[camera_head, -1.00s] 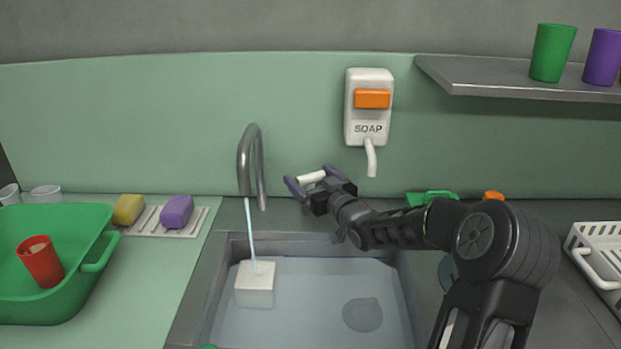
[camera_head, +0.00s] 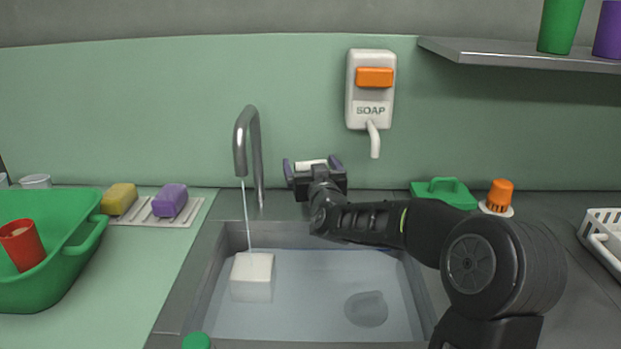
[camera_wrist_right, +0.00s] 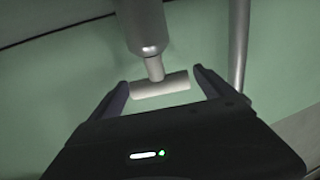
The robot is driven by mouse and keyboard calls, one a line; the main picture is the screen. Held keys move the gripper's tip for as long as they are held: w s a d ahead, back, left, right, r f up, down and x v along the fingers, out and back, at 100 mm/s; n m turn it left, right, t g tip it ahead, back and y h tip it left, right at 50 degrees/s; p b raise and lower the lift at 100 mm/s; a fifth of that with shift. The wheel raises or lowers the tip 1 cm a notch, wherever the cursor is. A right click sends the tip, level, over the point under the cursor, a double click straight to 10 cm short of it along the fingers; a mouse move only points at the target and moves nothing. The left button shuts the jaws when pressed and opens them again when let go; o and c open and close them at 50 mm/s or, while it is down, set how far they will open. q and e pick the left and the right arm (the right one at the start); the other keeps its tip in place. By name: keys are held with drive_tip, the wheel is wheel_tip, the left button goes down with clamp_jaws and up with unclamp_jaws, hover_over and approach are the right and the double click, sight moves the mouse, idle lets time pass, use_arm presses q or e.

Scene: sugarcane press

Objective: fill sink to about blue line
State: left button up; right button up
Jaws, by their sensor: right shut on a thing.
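The sink (camera_head: 178,315) holds clear bluish water with a white block (camera_head: 252,275) standing in it under the faucet. A thin stream of water (camera_head: 246,212) falls from the grey curved faucet (camera_head: 247,140) onto the block. I cannot make out a blue line. My right gripper (camera_head: 312,165) is behind the sink, right of the faucet, its two purple-tipped fingers at the ends of the white tap handle (camera_head: 310,165). The right wrist view shows the handle bar (camera_wrist_right: 160,87) between the fingers of the right gripper (camera_wrist_right: 163,86). My left gripper is out of view.
A soap dispenser (camera_head: 371,90) hangs above the handle. A green tub (camera_head: 60,285) with a red cup (camera_head: 22,243) stands left, beside yellow (camera_head: 119,198) and purple (camera_head: 170,200) sponges. A green-handled item (camera_head: 445,192) and an orange-topped item (camera_head: 499,196) stand right of my arm.

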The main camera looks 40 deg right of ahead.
drive_tip(key=shift+w+a+r+m+g+h+p, duration=0.1)
drive_tip(key=shift+r+m+g+h+p, duration=0.05)
drive_tip(key=shift+m+g+h+p, duration=0.8)
drive_tip(key=shift+m+h+p, duration=0.35)
drive_tip(key=shift+h, duration=0.4)
drive_tip(key=o, duration=1.1)
drive_tip(key=shift+c, duration=0.2)
drive_tip(key=shift+s, duration=0.2)
drive_tip(key=v, duration=0.7)
drive_tip(key=shift+s+a, duration=0.2)
